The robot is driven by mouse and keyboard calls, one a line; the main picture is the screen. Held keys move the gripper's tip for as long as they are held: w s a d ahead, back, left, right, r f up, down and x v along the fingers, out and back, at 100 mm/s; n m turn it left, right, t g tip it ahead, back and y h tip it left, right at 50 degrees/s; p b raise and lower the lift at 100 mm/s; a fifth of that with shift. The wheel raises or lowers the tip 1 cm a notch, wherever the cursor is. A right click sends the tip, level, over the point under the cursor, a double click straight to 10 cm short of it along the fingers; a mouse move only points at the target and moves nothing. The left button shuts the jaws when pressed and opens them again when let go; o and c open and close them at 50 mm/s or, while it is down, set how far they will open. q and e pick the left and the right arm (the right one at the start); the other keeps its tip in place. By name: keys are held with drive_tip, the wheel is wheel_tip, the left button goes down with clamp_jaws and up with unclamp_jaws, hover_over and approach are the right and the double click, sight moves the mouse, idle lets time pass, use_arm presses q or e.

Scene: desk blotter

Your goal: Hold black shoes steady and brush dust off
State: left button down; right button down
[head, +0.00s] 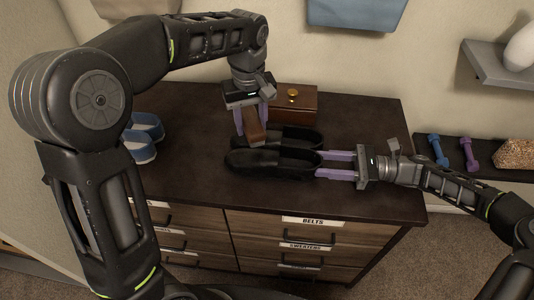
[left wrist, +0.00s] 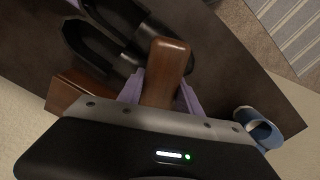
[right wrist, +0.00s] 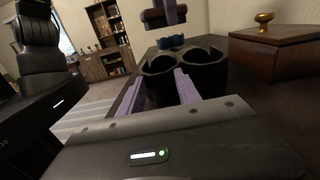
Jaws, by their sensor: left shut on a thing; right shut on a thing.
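Two black shoes lie side by side on the dresser top, a near shoe (head: 265,162) and a far shoe (head: 290,136). My left gripper (head: 252,122) is shut on a brown wooden brush (head: 256,137), which also shows in the left wrist view (left wrist: 166,65). The brush is at the left part of the shoes; in the right wrist view (right wrist: 160,19) it appears above them. Whether it touches a shoe I cannot tell. My right gripper (head: 335,165) is shut on the near shoe's right end, its fingers on either side. Dust is too fine to make out.
A brown wooden box (head: 292,103) with a brass knob stands behind the shoes. Blue slippers (head: 143,137) lie to the left. Dumbbells (head: 468,152) lie on a low shelf at the right. The dresser top (head: 200,188) is clear in front.

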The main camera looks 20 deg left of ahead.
drive_tip(key=c, duration=0.8)
unclamp_jaws()
drive_tip(key=shift+o, duration=0.2)
drive_tip(key=d, duration=0.2)
drive_tip(key=w+d, duration=0.1)
drive_tip(key=d, duration=0.4)
drive_tip(key=shift+w+d, duration=0.25)
drive_tip(key=shift+r, duration=0.1)
